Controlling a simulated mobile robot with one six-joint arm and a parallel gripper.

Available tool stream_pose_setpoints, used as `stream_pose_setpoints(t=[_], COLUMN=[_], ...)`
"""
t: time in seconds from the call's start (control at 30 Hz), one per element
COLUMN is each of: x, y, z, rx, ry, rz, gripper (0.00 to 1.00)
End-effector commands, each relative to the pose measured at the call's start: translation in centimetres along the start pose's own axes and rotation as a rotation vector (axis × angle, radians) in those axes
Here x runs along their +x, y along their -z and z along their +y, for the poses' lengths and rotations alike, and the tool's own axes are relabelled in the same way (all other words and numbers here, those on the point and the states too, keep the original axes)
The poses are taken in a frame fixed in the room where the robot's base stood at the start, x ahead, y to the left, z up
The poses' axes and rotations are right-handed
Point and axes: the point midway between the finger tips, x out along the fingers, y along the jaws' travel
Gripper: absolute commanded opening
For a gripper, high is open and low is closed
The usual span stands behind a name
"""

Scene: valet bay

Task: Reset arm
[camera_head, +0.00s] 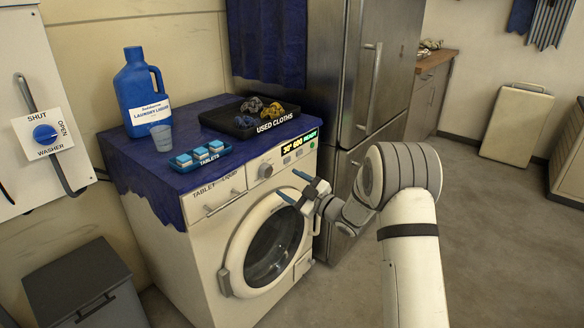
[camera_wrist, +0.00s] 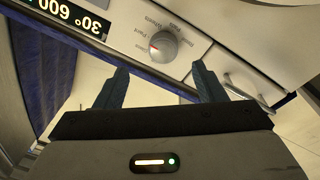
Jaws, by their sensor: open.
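My gripper (camera_head: 298,190) is open and empty, in front of the upper part of the washer's round door. In the wrist view my gripper (camera_wrist: 162,88) shows two blue-grey fingers spread apart, with nothing between them. Beyond them is the washer's control panel, with a round dial (camera_wrist: 163,46) and a lit display (camera_wrist: 65,14). My arm reaches in from the right in the head view. The white washer (camera_head: 208,262) has its round door (camera_head: 238,240) against the front, and its display (camera_head: 299,146) is lit. I cannot tell whether the gripper touches the washer.
On the blue cloth (camera_head: 150,172) stand a laundry liquid jug (camera_head: 133,88), a cup (camera_head: 161,138), a tablets tray (camera_head: 201,162) and a used cloths tray (camera_head: 281,123). A washer valve (camera_head: 45,133) is on the left wall. A fridge (camera_head: 335,65) stands behind. Floor at right is clear.

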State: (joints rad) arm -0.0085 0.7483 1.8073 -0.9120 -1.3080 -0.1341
Motion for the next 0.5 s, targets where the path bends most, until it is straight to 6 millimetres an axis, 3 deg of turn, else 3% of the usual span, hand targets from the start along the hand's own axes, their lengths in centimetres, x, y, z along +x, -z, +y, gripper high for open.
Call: stream_pose_setpoints(t=[0.13, 0.27, 0.4, 0.5], x=[-0.6, -3.0, -7.5, -11.4], y=[3.7, 7.5, 11.5, 14.6], z=[4.4, 8.8, 12.1, 13.2], rx=[-0.002, 0.033, 0.114, 0.196], ry=[-0.064, -0.158, -0.259, -0.324], rz=[-0.152, -0.376, -0.618, -0.781], gripper=[0.64, 0.64, 0.64, 0.64])
